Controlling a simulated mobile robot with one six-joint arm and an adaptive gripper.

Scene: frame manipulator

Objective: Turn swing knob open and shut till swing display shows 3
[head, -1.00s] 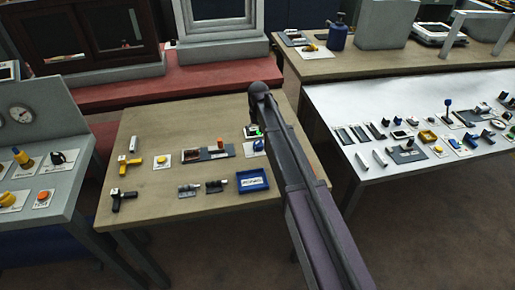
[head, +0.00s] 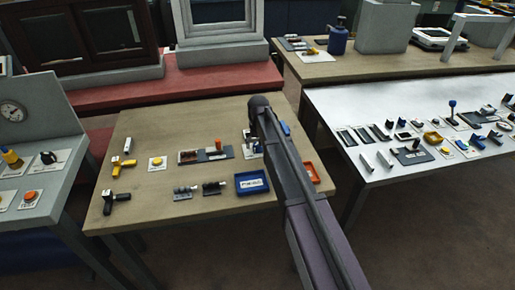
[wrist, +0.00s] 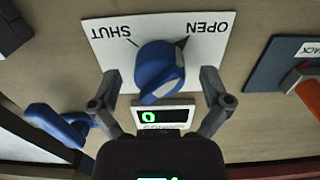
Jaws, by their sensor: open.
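In the wrist view the swing knob (wrist: 160,72) is blue and sits on a white plate (wrist: 105,30) with the words SHUT and OPEN, seen upside down. A dark mark shows at its OPEN side; I cannot tell exactly where the knob points. The swing display (wrist: 149,117) lies just below the knob in the picture and shows a green 0. My gripper (wrist: 160,83) is open, with one finger on each side of the knob and gaps visible. In the head view my arm hides most of the knob and display.
A blue lever-like part (wrist: 58,124) lies left of the plate in the wrist view, and a dark panel with an orange handle (wrist: 308,90) lies right. In the head view a blue tray (head: 252,183) and a yellow button (head: 157,163) share the wooden table (head: 190,125).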

